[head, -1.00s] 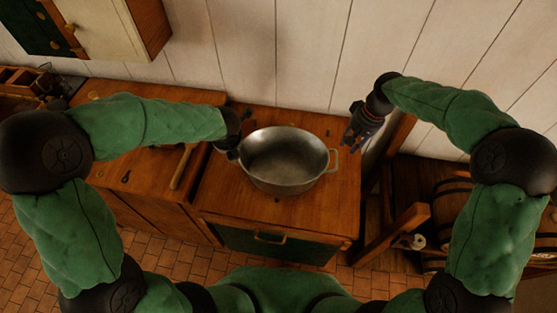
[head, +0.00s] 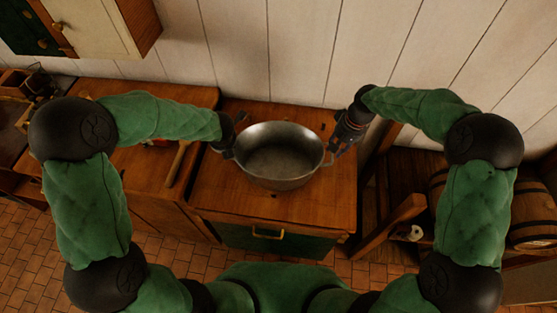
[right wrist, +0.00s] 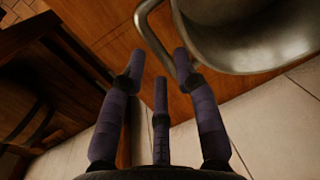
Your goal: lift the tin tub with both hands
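The round tin tub (head: 278,182) stands upright on the wooden counter, with a loop handle on its right side. My left gripper (head: 230,146) is at the tub's left rim, where it hides the left handle; its fingers are too small and dark to read. My right gripper (head: 336,148) is at the right handle (head: 328,158). In the right wrist view its fingers (right wrist: 160,65) are spread apart, with the metal handle (right wrist: 150,38) between and just beyond the tips. The tub's side (right wrist: 240,55) fills the upper right there.
The counter top (head: 235,200) is bare in front of the tub. A lower counter (head: 140,180) with a wooden utensil lies to the left. A plank wall (head: 300,60) stands close behind. Barrels (head: 530,200) and a wooden frame (head: 395,215) are at the right.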

